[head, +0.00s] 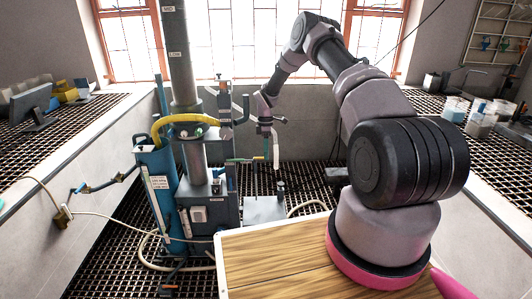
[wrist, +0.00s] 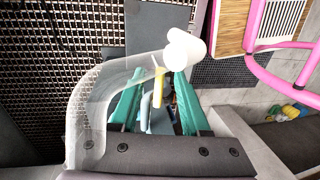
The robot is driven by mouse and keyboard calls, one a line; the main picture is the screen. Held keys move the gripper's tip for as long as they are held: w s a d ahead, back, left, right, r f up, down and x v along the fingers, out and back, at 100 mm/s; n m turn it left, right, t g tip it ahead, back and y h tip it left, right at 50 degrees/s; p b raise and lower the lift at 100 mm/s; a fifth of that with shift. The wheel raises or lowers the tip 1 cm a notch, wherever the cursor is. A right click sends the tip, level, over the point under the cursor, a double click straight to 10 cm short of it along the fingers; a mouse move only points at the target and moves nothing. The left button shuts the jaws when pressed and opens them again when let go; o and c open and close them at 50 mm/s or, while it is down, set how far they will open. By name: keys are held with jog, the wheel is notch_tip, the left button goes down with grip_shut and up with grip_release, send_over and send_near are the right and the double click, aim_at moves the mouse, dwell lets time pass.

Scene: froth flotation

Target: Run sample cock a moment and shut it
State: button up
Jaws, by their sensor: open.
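The sample cock shows in the head view as a small yellow lever (head: 259,158) at the end of a thin green pipe (head: 240,160), on the right side of the column. In the wrist view the yellow lever (wrist: 159,88) lies between the two teal fingers of my gripper (wrist: 158,76). The fingers are apart, with space on both sides of the lever. A white, rounded tube (wrist: 185,48) is just beyond the fingertips. In the head view my gripper (head: 268,130) is small, above and beside the cock. Whether liquid runs is not visible.
The tall grey column (head: 180,60) and a blue cylinder (head: 157,195) stand left of my gripper. A grey plate (head: 264,209) lies below the cock. A wooden top (head: 275,265) is in the foreground. Hoses lie on the grating floor.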

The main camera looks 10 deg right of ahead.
grip_shut()
jog(key=s+a+m+t+y, duration=0.1)
jog(key=s+a+m, duration=0.3)
jog(key=m, duration=1.4)
jog(key=shift+s+a+t+y, duration=0.25)
jog(key=shift+a+t+y, duration=0.15)
jog(key=shift+a+t, duration=0.35)
